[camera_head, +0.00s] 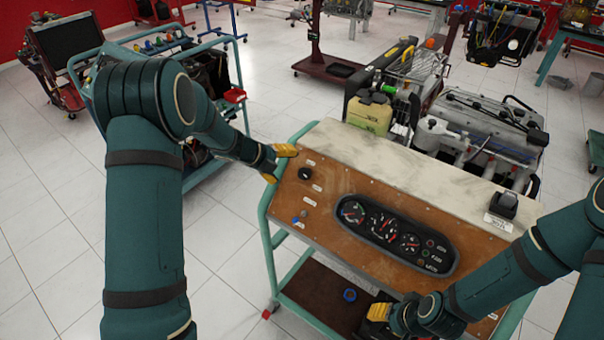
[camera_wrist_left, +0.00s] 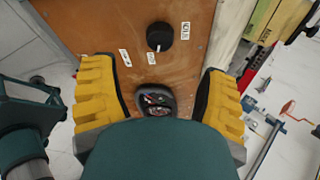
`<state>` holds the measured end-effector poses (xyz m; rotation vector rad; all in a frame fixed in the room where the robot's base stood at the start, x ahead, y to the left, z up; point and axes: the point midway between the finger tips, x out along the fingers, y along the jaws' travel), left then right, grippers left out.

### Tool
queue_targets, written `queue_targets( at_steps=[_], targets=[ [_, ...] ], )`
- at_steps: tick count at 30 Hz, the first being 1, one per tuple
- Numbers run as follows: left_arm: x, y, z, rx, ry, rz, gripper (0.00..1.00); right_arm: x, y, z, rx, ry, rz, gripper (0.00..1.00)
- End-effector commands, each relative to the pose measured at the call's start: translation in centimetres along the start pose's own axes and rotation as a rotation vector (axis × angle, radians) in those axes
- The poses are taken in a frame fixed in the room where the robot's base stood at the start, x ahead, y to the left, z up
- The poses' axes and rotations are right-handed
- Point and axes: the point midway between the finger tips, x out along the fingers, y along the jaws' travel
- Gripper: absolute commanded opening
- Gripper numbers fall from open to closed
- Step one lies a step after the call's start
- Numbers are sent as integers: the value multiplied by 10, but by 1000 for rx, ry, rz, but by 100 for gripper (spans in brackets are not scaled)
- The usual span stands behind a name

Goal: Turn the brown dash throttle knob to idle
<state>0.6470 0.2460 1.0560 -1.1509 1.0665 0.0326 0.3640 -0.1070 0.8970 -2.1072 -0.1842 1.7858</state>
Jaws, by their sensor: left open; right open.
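The brown dash (camera_head: 335,215) is a slanted wooden panel on a green-framed stand. A round black knob (camera_head: 305,173) sits at its upper left, and it also shows in the left wrist view (camera_wrist_left: 160,37) with a small white label beside it and another below. My left gripper (camera_head: 278,164) is open at the panel's upper left corner, just left of the knob. In the left wrist view its two yellow fingers (camera_wrist_left: 160,100) are spread wide with the knob beyond them, not touched. My right gripper (camera_head: 378,311) is open near the panel's lower edge, partly hidden by its own arm.
A black gauge cluster (camera_head: 395,236) fills the middle of the dash. A small blue switch (camera_head: 296,220) sits below the knob. A black box (camera_head: 503,205) stands on the pale top. An engine (camera_head: 485,125) is behind the stand, and a green cart (camera_head: 215,155) is at left.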

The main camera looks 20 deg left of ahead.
Motion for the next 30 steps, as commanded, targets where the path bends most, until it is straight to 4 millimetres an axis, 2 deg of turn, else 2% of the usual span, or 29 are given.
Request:
queue_targets(
  at_steps=[1, 6, 12, 18, 28, 30],
  targets=[
    [12, 2, -1, 1, 3, 2, 74, 2, 1, 0, 0, 0, 0, 47],
    [46, 1, -1, -1, 1, 1, 74, 5, 2, 0, 0, 0, 1, 47],
    [76, 1, 0, -2, 1, 0, 74, 6, 2, 1, 0, 0, 1, 47],
    [91, 0, 0, -2, 0, 0, 74, 7, 2, 1, 0, 0, 2, 47],
    [93, 0, 0, -3, 0, 0, 75, 7, 2, 1, 0, 0, 2, 47],
    [93, 0, 0, -3, 0, 0, 51, 7, 2, 1, 0, 0, 2, 47]
  ],
)
